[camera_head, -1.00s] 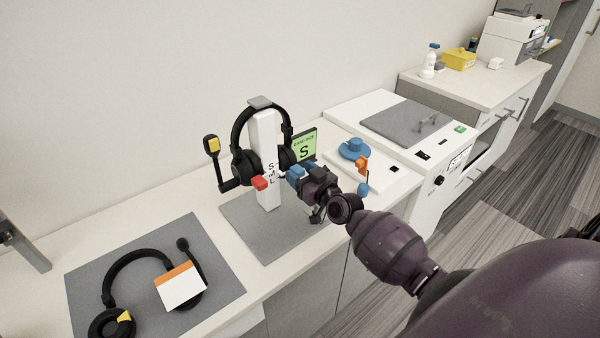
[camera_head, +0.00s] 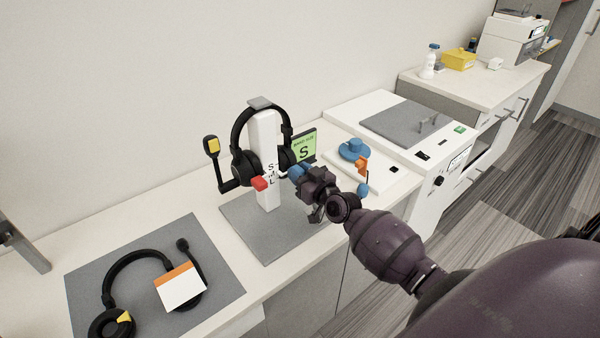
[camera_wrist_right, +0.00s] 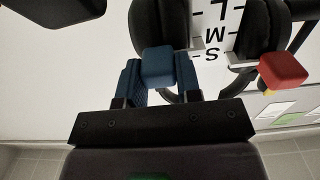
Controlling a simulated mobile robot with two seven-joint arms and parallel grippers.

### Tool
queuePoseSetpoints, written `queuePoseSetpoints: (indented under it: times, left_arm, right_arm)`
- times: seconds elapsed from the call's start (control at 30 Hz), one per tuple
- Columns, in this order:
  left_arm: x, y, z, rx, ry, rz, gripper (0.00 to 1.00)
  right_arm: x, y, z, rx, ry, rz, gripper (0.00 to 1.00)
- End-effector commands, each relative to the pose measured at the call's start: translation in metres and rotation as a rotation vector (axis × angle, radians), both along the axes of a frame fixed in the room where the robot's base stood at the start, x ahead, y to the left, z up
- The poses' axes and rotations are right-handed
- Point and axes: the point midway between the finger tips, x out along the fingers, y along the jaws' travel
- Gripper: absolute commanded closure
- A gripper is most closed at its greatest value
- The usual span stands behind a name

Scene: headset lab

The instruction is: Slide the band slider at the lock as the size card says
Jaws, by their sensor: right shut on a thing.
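The black headset (camera_head: 240,160) hangs on a white stand (camera_head: 265,135) marked S, M and L. The size card (camera_head: 304,147) behind it is green and reads S. My right gripper (camera_head: 302,174) is at the headset's right side, shut on the blue slider block (camera_wrist_right: 158,66), which sits between its blue fingers in the wrist view. The red block (camera_head: 259,183) is on the other side, free of my gripper; it also shows in the wrist view (camera_wrist_right: 284,69). A white pointer beside the blue block lies near S in the wrist view. My left gripper is out of view.
A second headset (camera_head: 128,262) with an orange-and-white card (camera_head: 180,287) lies on the grey mat at the left. A blue knob-like object (camera_head: 354,148) and an orange part (camera_head: 362,166) stand right of my gripper. A white machine (camera_head: 400,125) is beyond them.

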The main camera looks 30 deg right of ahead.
Motion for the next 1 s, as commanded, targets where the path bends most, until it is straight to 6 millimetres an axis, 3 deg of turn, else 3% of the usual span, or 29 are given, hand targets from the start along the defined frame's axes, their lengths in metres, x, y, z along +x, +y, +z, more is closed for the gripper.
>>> queuePoseSetpoints:
  times: [0.3,0.67,0.7,0.83,1.0]
  left_arm:
    - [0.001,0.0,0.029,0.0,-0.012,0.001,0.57]
    - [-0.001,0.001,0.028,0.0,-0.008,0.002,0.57]
    - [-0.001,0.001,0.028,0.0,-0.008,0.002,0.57]
    - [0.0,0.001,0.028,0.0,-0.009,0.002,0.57]
    - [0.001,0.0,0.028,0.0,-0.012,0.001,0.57]
  right_arm:
    - [0.001,0.0,0.031,0.0,-0.006,0.0,1.0]
    - [0.001,0.0,0.033,0.001,-0.01,0.0,1.0]
    - [0.001,-0.001,0.033,0.001,-0.011,-0.001,0.62]
    - [0.001,0.0,0.031,0.001,-0.007,0.0,0.43]
    - [0.001,0.0,0.03,0.0,-0.004,0.0,0.43]
